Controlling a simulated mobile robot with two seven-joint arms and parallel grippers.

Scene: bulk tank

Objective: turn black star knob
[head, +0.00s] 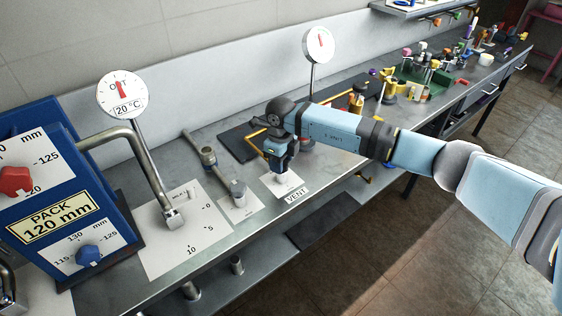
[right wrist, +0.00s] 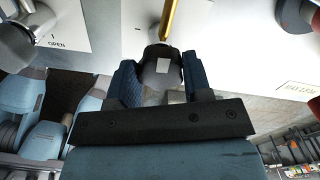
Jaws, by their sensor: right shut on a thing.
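In the head view my right gripper (head: 280,168) points down over the small white plate marked VENT (head: 292,190). The gripper hides most of what stands on that plate. A brass-coloured rod (right wrist: 171,18) shows beyond the knob. My left gripper is in neither view.
Left of the VENT plate stand a grey valve (head: 238,192) on its own plate and a bent pipe lever (head: 142,165). A blue PACK 120 mm panel (head: 82,172) with red and blue knobs is far left. Dials (head: 319,45) stand behind. Tools crowd the bench's far right.

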